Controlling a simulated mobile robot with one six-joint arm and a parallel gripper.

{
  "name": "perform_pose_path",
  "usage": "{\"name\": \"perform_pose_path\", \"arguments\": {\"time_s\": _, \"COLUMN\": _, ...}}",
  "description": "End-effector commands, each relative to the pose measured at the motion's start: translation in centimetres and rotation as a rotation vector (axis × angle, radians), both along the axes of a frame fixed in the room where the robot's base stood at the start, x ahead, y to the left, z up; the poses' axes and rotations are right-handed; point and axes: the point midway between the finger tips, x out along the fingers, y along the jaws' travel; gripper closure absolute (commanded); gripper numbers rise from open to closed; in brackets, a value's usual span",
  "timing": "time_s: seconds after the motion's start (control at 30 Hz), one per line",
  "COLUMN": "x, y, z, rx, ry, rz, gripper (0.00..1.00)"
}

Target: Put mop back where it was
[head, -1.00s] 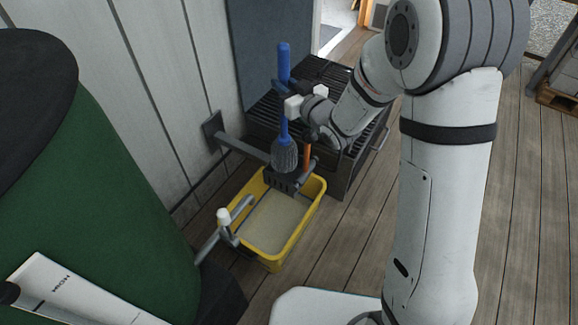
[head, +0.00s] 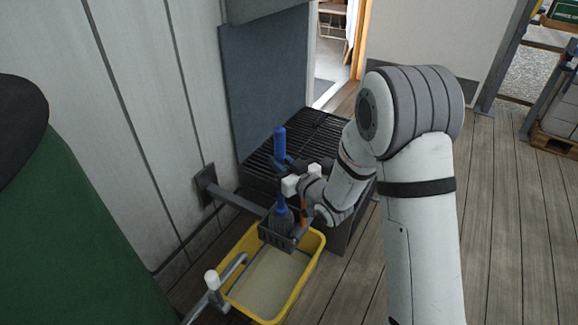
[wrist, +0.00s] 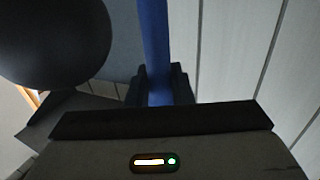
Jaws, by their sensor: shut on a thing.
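The mop has a blue handle (head: 279,145) and a grey head (head: 281,222). It stands upright, with its head partly hidden inside a dark grey slotted holder (head: 276,240) on a wall bracket. I cannot tell whether the head rests on the holder's bottom. My gripper (head: 284,170) is shut on the blue handle, above the holder. In the wrist view the dark fingers (wrist: 160,88) close around the handle (wrist: 155,35). An orange-handled tool (head: 303,211) is beside the mop at the holder's right, partly covered by my arm.
A yellow tub (head: 312,263) with a pale filling lies below the holder. A grey pipe with a white end (head: 212,280) is at its left. A black grille-topped box (head: 290,138) stands behind. A green barrel (head: 70,240) is at the left. The plank floor at right (head: 510,230) is clear.

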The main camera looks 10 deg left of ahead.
Motion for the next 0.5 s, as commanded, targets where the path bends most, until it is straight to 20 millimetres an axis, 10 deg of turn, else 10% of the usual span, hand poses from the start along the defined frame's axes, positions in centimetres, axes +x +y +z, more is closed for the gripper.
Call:
{"name": "perform_pose_path", "arguments": {"time_s": 0.3, "x": 0.01, "y": 0.07, "z": -0.15, "rx": 0.002, "ry": -0.003, "rz": 0.001, "gripper": 1.00}}
{"name": "perform_pose_path", "arguments": {"time_s": 0.33, "x": -0.02, "y": 0.05, "z": -0.14, "rx": 0.001, "ry": -0.002, "rz": 0.001, "gripper": 0.78}}
{"name": "perform_pose_path", "arguments": {"time_s": 0.5, "x": -0.03, "y": 0.08, "z": -0.09, "rx": 0.001, "ry": -0.001, "rz": 0.001, "gripper": 0.64}}
